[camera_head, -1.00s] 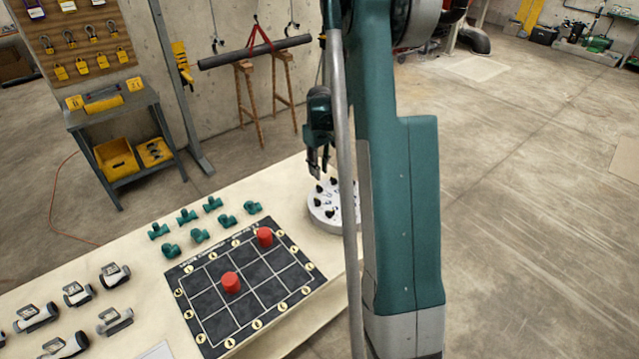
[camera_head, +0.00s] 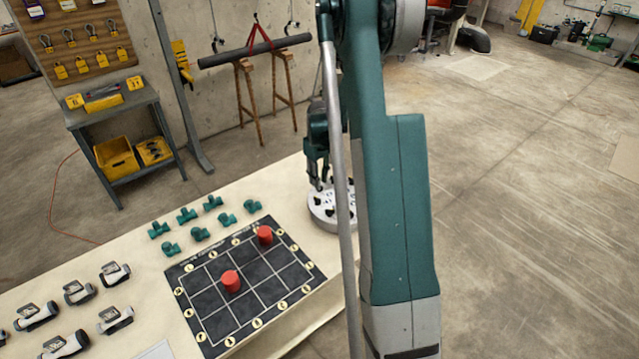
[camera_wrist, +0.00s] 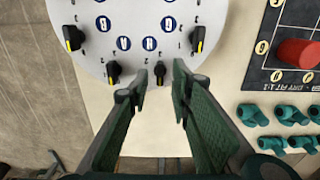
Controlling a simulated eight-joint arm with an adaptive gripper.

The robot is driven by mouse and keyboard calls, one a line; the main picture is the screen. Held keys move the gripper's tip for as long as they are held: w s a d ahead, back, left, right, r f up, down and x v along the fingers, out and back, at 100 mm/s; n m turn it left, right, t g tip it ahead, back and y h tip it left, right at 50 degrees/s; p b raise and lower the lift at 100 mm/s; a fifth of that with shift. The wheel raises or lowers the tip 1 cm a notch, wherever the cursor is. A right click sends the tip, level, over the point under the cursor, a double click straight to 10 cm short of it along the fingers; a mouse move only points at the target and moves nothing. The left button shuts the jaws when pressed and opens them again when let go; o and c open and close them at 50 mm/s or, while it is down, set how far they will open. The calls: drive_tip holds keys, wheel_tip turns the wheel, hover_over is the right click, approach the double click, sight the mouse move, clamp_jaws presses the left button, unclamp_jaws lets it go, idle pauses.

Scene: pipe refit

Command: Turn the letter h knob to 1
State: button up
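The round white knob panel (camera_head: 322,217) sits on the bench, partly hidden by my arm in the head view. In the wrist view the panel (camera_wrist: 140,15) carries black knobs and blue letter badges. A badge that looks like H (camera_wrist: 149,43) is nearest a small black knob (camera_wrist: 160,72) at the panel's edge. My gripper (camera_wrist: 160,77) is open, its two fingertips on either side of that knob with gaps visible. I cannot tell whether the tips reach down to its height. In the head view my gripper (camera_head: 319,186) is just above the panel.
Neighbouring knobs (camera_wrist: 113,73) and (camera_wrist: 197,39) stand close on both sides of the fingers. A black grid board (camera_head: 205,300) with red cylinders (camera_head: 231,281) and several green pipe fittings (camera_head: 187,215) lie left of the panel.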

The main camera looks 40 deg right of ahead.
drive_tip(key=shift+f, duration=0.95)
clamp_jaws()
